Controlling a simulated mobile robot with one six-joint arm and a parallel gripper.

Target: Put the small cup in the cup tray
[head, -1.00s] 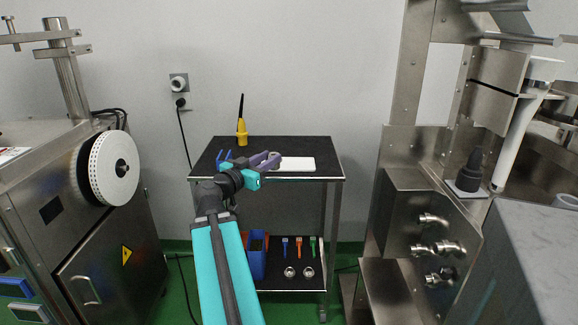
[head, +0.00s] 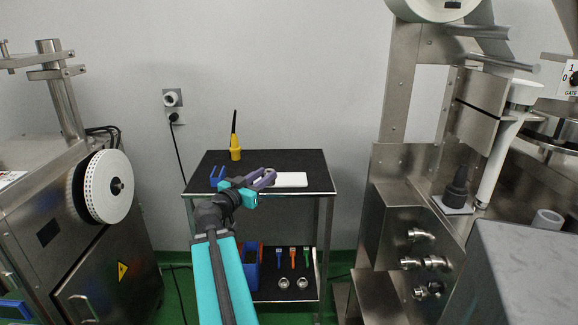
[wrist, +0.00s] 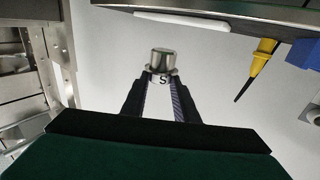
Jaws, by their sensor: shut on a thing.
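The small cup (wrist: 163,60) is shiny metal and shows in the wrist view with a letter S below it. My gripper (wrist: 162,80) is shut on it, with one dark finger on each side. In the head view my gripper (head: 264,181) is over the black top of the cart (head: 305,162), and the cup is too small to make out clearly. A flat white piece (head: 291,179) lies on the cart top just right of my gripper; I cannot tell whether it is the cup tray.
A yellow tool (head: 235,152) stands at the back of the cart top, with a blue holder (head: 217,176) at left. The lower shelf bears a blue bin (head: 250,272), coloured utensils and two round metal pieces. Steel machines stand left (head: 85,260) and right (head: 395,225).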

